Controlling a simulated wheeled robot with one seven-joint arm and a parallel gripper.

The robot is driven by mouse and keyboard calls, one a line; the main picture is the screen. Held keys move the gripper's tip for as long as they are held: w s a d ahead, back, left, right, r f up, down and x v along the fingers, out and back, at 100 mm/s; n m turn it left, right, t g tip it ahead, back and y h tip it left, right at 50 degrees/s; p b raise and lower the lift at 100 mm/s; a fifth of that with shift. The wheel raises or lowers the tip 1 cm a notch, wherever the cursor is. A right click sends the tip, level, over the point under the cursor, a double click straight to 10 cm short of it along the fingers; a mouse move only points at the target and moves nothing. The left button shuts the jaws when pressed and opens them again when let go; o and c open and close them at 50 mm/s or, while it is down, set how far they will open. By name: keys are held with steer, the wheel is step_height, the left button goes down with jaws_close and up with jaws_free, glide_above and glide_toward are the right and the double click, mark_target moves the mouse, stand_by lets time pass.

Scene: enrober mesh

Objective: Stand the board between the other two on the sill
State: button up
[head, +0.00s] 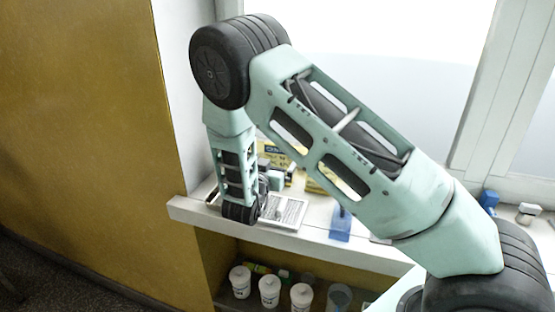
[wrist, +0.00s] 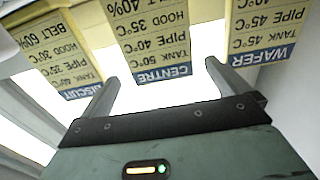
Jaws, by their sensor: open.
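The wrist view shows three yellow boards with blue name bands, their print upside down: BISCUIT (wrist: 65,60) at left, CENTRE (wrist: 155,45) in the middle, WAFER (wrist: 265,30) at right. CENTRE has a gap on each side. My gripper (wrist: 161,72) is open, its fingertips on either side of CENTRE's blue-banded end; I see no clear contact. In the head view, yellow board parts (head: 316,186) show behind my arm on the white sill (head: 290,241); which boards they are is hard to tell.
A blue block (head: 340,224) and a printed sheet (head: 286,212) are on the sill. More small items (head: 489,200) are at the right. Several white tubs (head: 270,291) stand on a shelf below. A yellow-brown wall (head: 85,130) is at the left, a bright window behind.

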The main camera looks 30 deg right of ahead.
steer(key=b+v, duration=0.1)
steer(key=v, duration=0.5)
steer(key=shift+s+a, duration=0.25)
steer(key=shift+a, duration=0.1)
steer(key=a+y, duration=0.2)
steer(key=w+a+n+y, duration=0.1)
steer(key=a+y, duration=0.1)
steer(key=a+f+n+y, duration=0.1)
steer(key=a+y, duration=0.1)
steer(key=shift+w+a+f, duration=0.1)
steer(key=shift+w+a, duration=0.1)
steer(key=shift+a, duration=0.1)
steer(key=a+y, duration=0.1)
steer(key=a+n+y, duration=0.1)
steer(key=a, duration=0.1)
steer(key=a+y, duration=0.1)
steer(key=shift+s+a+n, duration=0.3)
steer(key=shift+a, duration=0.1)
steer(key=s+a+r+n+g+y, duration=0.2)
steer(key=s+a+n+g+y, duration=0.3)
steer(key=s+a+y, duration=0.6)
steer(key=s+d+r+n+g+h, duration=0.1)
steer(key=s+r+n+g+h, duration=0.1)
steer(key=s, duration=0.9)
steer(key=s+d+r+n+g+h, duration=0.2)
steer(key=s+n+g+h, duration=0.1)
steer(key=s+n, duration=0.4)
steer(key=s+g, duration=0.1)
steer(key=s, duration=0.2)
steer(key=shift+s, duration=0.4)
